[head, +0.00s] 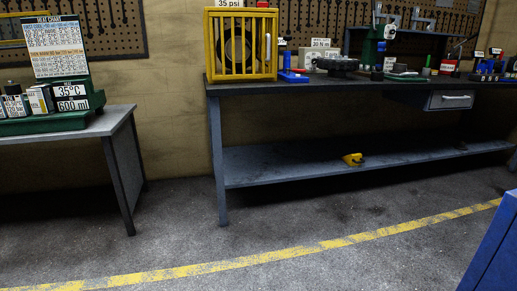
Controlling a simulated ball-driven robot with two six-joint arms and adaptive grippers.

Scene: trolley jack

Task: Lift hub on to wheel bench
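Neither of my grippers shows in the head view. I cannot make out a hub for certain. A long dark-topped workbench (222,160) with grey-blue legs and a lower shelf stands along the back wall; I cannot tell whether it is the wheel bench. A yellow barred cage (213,45) stands on its left end under a "35 psi" sign, with a dark round tyre-like thing inside. A small yellow object (353,159) lies on the lower shelf (270,165).
A grey table (120,117) at the left bears a green stand (96,97) with boxes and labels. Tools, including a green press (375,48), crowd the workbench's right part. A blue block (495,245) juts in at lower right. Floor with a yellow line (250,261) is clear.

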